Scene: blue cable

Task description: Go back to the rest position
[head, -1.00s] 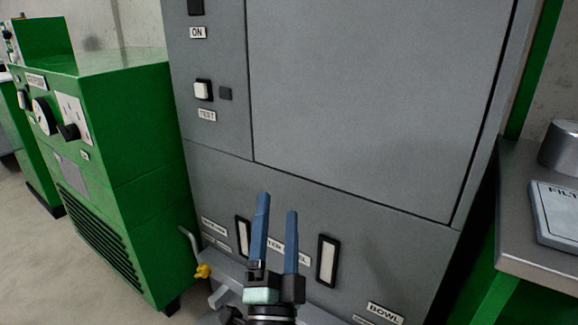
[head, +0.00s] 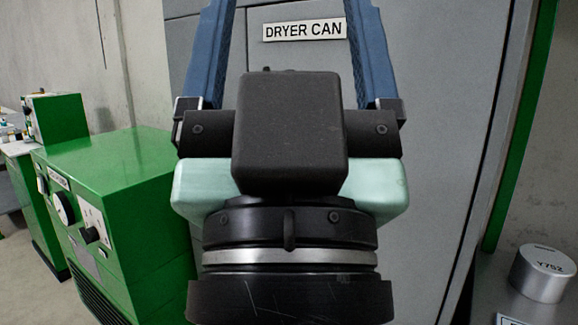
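My gripper (head: 288,45) is close to the head camera and points up in the picture. Its two blue fingers stand wide apart and run off the top edge, so their tips are cut off. The space between the fingers that shows is empty, with only the grey cabinet front and its "DRYER CAN" label (head: 305,29) behind it. No blue cable is in view.
The tall grey cabinet (head: 445,130) fills the middle behind my gripper. A green machine (head: 120,170) with dials stands at the left, another green unit (head: 60,118) behind it. A metal can (head: 541,273) sits on the bench at the lower right.

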